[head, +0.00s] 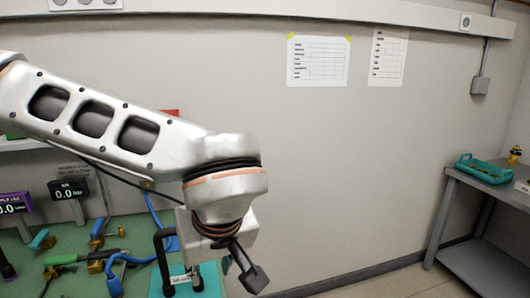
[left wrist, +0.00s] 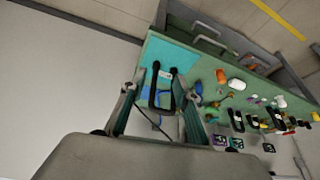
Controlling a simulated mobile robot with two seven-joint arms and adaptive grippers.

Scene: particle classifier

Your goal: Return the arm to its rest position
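My left arm reaches in from the left in the head view, and its gripper (head: 247,268) points downward near the right end of the green workbench (head: 135,240). Part of the gripper is hidden behind the wrist. In the left wrist view the two fingers of my left gripper (left wrist: 163,88) stand wide apart with nothing held between them. A black U-shaped piece (left wrist: 162,88) with a small white label shows between the fingers, beyond them, over a turquoise mat (left wrist: 172,52). My right gripper is in neither view.
Blue and green-handled tools (head: 67,259) and small meters (head: 68,189) crowd the bench at left. The wall (head: 350,160) behind carries two paper sheets. A grey side table (head: 480,184) with a teal tray (head: 486,172) stands at far right. The space between is clear.

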